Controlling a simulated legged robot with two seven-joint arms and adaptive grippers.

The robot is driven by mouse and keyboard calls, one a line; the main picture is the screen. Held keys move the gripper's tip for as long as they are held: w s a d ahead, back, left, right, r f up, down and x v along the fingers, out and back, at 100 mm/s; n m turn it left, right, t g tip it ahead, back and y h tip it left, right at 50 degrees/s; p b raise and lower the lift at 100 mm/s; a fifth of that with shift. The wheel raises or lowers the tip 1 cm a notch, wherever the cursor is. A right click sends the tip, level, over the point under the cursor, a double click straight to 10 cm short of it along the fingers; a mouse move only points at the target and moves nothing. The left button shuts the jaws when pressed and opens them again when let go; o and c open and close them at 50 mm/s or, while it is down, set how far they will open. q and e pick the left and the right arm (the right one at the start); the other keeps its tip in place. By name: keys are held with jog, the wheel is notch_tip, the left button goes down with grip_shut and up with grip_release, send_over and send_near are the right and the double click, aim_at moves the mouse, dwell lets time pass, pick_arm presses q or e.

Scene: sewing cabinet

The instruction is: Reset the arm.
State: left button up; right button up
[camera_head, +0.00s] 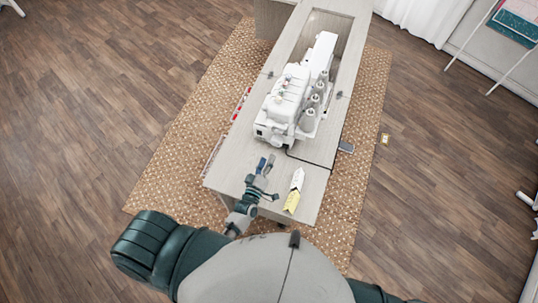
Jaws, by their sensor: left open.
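My left gripper (265,164) is open, over the near end of the pale sewing cabinet (231,165). Its dark arm comes in from the lower left. Nothing shows between its fingers. I cannot tell whether it touches the cabinet top. Of my right arm only a dark part shows at the bottom edge, and its gripper is out of view. A white sewing machine (284,97) with several grey thread cones stands on the cabinet beyond the left gripper.
A white and yellow item (293,192) lies right of the left gripper. A small grey object (346,147) sits at the cabinet's right edge. The cabinet stands on a tan patterned rug (185,150). The wooden floor (90,100) is open on the left.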

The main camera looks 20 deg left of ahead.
dwell(0.5)
pick_arm(q)
jog(key=s+a+r+m+g, duration=0.1)
jog(key=s+a+m+g, duration=0.2)
jog(key=s+m+g, duration=0.6)
jog(key=s+a+r+m+g, duration=0.15)
jog(key=s+m+g, duration=0.3)
jog(key=s, duration=0.75)
notch_tip(320, 180, down, 28)
jog(key=s+g+b, duration=0.1)
jog(key=g+b, duration=0.1)
jog(key=b, duration=0.1)
jog(key=s+a+f+g+b, duration=0.1)
jog(key=s+a+f+b, duration=0.1)
jog(key=s+f, duration=1.6)
notch_tip(320, 180, down, 2)
jog(key=shift+s+a+y, duration=0.3)
jog(key=shift+a, duration=0.45)
